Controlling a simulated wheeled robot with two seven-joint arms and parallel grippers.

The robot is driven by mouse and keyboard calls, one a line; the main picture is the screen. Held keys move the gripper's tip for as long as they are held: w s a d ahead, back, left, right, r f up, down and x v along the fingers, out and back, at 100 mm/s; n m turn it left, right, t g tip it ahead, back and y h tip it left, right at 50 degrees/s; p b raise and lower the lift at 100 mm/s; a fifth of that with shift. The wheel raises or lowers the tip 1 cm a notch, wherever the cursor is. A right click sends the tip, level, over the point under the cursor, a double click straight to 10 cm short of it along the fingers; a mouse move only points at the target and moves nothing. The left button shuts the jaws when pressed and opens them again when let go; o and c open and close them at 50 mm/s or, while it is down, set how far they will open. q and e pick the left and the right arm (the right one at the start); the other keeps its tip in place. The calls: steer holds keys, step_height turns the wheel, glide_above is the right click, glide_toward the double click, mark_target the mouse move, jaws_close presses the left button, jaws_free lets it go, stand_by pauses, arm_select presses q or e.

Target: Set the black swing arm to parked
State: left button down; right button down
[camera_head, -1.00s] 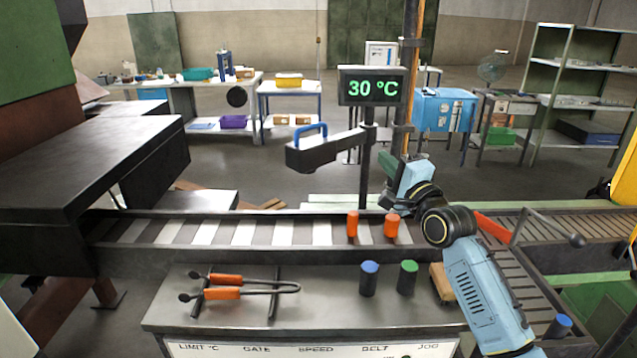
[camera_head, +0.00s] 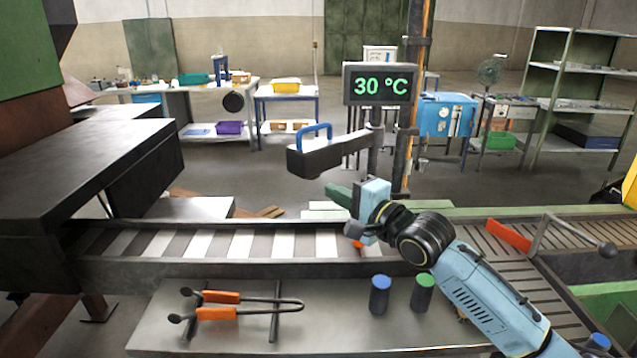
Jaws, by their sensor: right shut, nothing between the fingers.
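The black swing arm (camera_head: 327,157) sticks out to the left from the post under the display, above the far side of the conveyor. A blue handle (camera_head: 315,132) stands on top near its free end. My right gripper (camera_head: 340,195) is shut and empty, a little below and to the right of the swing arm's free end, apart from it. Its green fingers point left over the conveyor's far edge. My right arm hides part of the conveyor and most of the orange pegs there. My left gripper is not in view.
The display (camera_head: 380,85) reads 30 °C on its post. The conveyor (camera_head: 210,243) runs across below. Tongs with orange grips (camera_head: 220,297) and blue (camera_head: 380,295) and green (camera_head: 423,294) knobs are on the front bench. A red bar (camera_head: 508,236) lies at the right.

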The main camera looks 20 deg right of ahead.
steer(key=shift+x, duration=2.75)
steer(key=shift+p, duration=0.3)
